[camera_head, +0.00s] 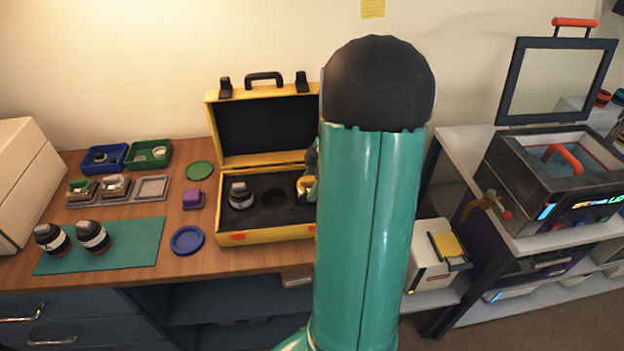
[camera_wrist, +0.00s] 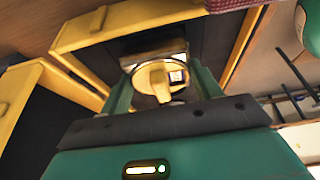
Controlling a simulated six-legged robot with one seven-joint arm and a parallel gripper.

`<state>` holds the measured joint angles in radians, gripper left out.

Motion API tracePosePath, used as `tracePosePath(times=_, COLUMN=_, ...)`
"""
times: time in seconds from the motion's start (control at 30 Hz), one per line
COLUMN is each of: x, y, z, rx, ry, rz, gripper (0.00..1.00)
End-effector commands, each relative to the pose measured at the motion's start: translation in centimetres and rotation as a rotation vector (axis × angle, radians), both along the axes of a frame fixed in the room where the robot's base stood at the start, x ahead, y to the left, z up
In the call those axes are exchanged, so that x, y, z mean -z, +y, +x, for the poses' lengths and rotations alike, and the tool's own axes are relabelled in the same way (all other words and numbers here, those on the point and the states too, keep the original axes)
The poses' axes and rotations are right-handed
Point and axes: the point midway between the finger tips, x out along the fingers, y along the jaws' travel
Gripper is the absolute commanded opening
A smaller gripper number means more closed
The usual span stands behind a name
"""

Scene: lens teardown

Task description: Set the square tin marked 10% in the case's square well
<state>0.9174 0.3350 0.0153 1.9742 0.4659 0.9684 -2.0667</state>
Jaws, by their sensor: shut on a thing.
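The yellow case (camera_head: 265,238) stands open on the wooden bench in the head view, with dark foam inside. A lens (camera_head: 240,196) sits at the left of the foam, beside an empty round well (camera_head: 273,197). My gripper (camera_wrist: 160,88) is shut on a yellow-topped tin (camera_wrist: 150,79) with a knob, over the case's dark interior. A small pale label shows on it, but I cannot read its marking. The tin also shows as a yellow patch (camera_head: 304,184) at the foam's right. My arm hides the case's right end; I cannot make out the square well or whether the tin touches foam.
A purple block (camera_head: 193,199), a blue dish (camera_head: 187,240) and a green disc (camera_head: 200,171) lie left of the case. Two lenses stand on a teal mat (camera_head: 135,255). Blue (camera_head: 97,168) and green (camera_head: 148,164) trays are behind. The case's lid (camera_head: 265,95) stands upright at the back.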

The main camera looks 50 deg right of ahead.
Motion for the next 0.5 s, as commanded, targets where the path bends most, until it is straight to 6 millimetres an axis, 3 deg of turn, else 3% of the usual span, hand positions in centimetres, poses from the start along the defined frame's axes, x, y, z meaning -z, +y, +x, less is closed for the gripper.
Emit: tracePosePath(times=0.5, x=1.2, y=0.0, z=0.0, rx=-0.001, ry=-0.001, rz=0.001, gripper=0.40)
